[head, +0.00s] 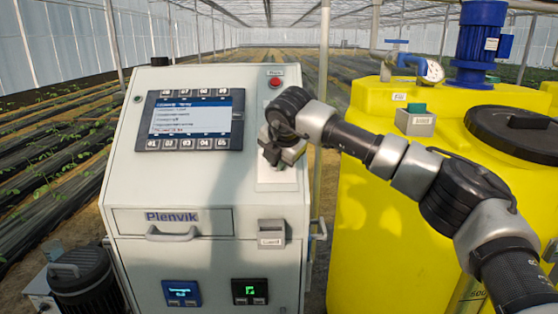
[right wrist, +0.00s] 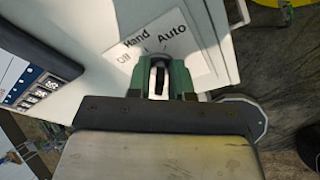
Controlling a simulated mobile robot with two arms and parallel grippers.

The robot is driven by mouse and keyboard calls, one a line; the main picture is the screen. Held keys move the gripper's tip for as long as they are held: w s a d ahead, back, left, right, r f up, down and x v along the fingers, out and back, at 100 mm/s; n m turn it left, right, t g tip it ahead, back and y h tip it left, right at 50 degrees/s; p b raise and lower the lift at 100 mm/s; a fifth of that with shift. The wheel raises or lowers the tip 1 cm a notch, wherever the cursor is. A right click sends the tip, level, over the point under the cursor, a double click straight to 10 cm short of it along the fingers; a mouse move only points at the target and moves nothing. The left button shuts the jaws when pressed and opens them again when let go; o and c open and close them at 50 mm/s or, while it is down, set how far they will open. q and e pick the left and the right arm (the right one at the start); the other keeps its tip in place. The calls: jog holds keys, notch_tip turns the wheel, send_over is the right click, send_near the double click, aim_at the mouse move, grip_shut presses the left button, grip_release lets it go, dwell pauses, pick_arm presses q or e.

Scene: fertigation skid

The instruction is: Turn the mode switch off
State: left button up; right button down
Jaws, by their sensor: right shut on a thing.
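The mode switch is a dark knob (right wrist: 157,76) on a white plate (right wrist: 112,56) lettered Off, Hand and Auto. In the right wrist view the knob sits between the green fingers of my right gripper (right wrist: 159,80), which is shut on it. The knob looks roughly upright in that view; I cannot tell for certain which word it points at. In the head view my right gripper (head: 280,154) is against the upper right of the cabinet front and hides the knob; the plate (head: 278,186) shows below it. My left gripper is not in view.
The grey cabinet (head: 130,185) carries a lit screen with keys (head: 190,117) left of the gripper and a red button (head: 275,82) above it. A drawer handle (head: 172,235) and a small box (head: 271,233) are lower. A yellow tank (head: 375,220) stands at right.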

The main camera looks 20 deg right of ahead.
jog(key=n, duration=0.3)
jog(key=shift+a+b, duration=0.15)
jog(key=shift+b, duration=0.2)
jog(key=n+h, duration=0.1)
jog(key=n, duration=0.2)
jog(key=shift+w+a+n+g, duration=0.1)
jog(key=shift+w+n+g, duration=0.05)
jog(key=shift+n+g, duration=0.2)
jog(key=n, duration=0.4)
jog(key=shift+a+h, duration=0.15)
jog(key=shift+h, duration=0.25)
jog(key=n, duration=0.4)
jog(key=shift+a+f+n+h, duration=0.1)
jog(key=shift+n+h, duration=0.25)
jog(key=shift+h, duration=0.05)
jog(key=c, duration=1.2)
grip_release()
